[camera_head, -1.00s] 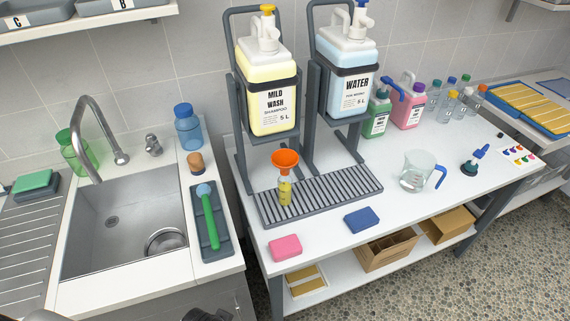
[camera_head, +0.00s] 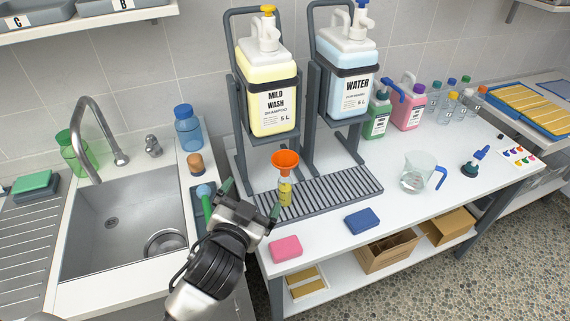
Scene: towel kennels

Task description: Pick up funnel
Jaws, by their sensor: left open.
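The orange funnel (camera_head: 285,160) sits upright in the neck of a small bottle (camera_head: 285,190) with yellow liquid. The bottle stands on the slatted drip tray (camera_head: 343,193) under the dispensers. My left gripper (camera_head: 251,200) is open and empty, its two dark fingers spread. In the picture it is left of and lower than the funnel, apart from it, with one fingertip close to the bottle's left side. Whether that fingertip touches the bottle I cannot tell. My right gripper is not in view.
The mild wash jug (camera_head: 270,92) and the water jug (camera_head: 347,84) stand in dark racks behind the tray. A pink sponge (camera_head: 286,248) and a blue sponge (camera_head: 362,220) lie in front. A clear jug (camera_head: 417,172) stands to the right. The sink (camera_head: 120,220) is at left.

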